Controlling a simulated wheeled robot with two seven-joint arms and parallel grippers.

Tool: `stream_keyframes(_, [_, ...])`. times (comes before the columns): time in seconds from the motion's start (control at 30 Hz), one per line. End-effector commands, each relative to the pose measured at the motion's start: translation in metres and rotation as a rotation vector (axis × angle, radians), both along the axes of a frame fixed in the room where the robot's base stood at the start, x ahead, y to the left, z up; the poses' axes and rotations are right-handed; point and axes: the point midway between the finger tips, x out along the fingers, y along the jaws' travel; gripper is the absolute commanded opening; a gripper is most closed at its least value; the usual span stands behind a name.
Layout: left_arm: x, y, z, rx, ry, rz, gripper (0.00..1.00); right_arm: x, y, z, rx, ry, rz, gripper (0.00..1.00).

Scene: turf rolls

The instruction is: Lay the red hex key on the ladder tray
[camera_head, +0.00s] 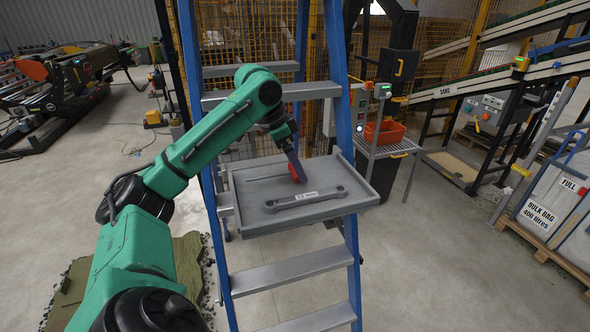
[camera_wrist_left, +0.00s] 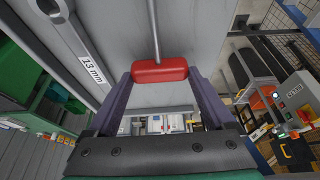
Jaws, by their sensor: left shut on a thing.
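The red hex key shows its red handle (camera_head: 298,173) between the fingertips of my left gripper (camera_head: 296,168). In the left wrist view the fingers close on both ends of the red handle (camera_wrist_left: 160,70), and its thin grey shaft points away from the gripper. The handle is over the grey ladder tray (camera_head: 247,217), at or just above its floor; I cannot tell whether it touches. A thin line to the left of the handle looks like the shaft, roughly level along the tray. My right gripper is not in view.
A grey 13 mm spanner (camera_head: 335,193) lies along the front of the tray and also shows in the left wrist view (camera_wrist_left: 75,50). The tray has a low raised rim. Blue ladder rails (camera_head: 339,80) stand at both sides. An orange bin (camera_head: 385,132) is on a stand to the right.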

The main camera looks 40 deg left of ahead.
Motion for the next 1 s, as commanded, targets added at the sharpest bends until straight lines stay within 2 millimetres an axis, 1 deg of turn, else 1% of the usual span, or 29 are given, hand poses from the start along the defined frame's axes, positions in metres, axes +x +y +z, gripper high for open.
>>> stream_keyframes(0.03, [0.000,0.000,-0.009,0.002,0.002,0.000,0.30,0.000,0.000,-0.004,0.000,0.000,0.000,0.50])
stream_keyframes(0.27, [0.000,0.000,-0.007,0.000,-0.002,0.000,0.30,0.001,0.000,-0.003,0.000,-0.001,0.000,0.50])
stream_keyframes(0.4, [0.000,0.000,-0.012,0.000,-0.002,0.000,0.30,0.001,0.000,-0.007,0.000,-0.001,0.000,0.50])
stream_keyframes(0.43, [0.000,0.000,-0.011,0.000,-0.002,0.000,0.98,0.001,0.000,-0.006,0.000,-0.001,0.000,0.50])
stream_keyframes(0.47, [0.000,0.000,-0.011,0.000,-0.002,0.000,1.00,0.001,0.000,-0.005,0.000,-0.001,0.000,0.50])
stream_keyframes(0.67, [0.000,0.000,-0.010,0.000,-0.001,0.000,1.00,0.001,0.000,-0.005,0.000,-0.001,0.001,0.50])
stream_keyframes(0.77, [0.000,0.000,-0.004,0.000,-0.002,0.000,1.00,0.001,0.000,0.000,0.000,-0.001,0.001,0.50])
stream_keyframes(0.8, [-0.001,0.001,-0.002,-0.001,-0.003,0.000,1.00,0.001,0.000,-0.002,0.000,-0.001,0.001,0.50])
stream_keyframes(0.87, [-0.003,0.002,0.006,0.000,-0.006,0.001,1.00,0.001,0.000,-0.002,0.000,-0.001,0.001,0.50])
stream_keyframes(0.97, [-0.010,0.006,0.025,-0.002,-0.007,0.001,1.00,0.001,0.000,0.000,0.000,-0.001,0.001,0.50])
stream_keyframes(1.0, [-0.013,0.008,0.035,-0.002,-0.007,0.001,1.00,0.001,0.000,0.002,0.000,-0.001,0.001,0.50])
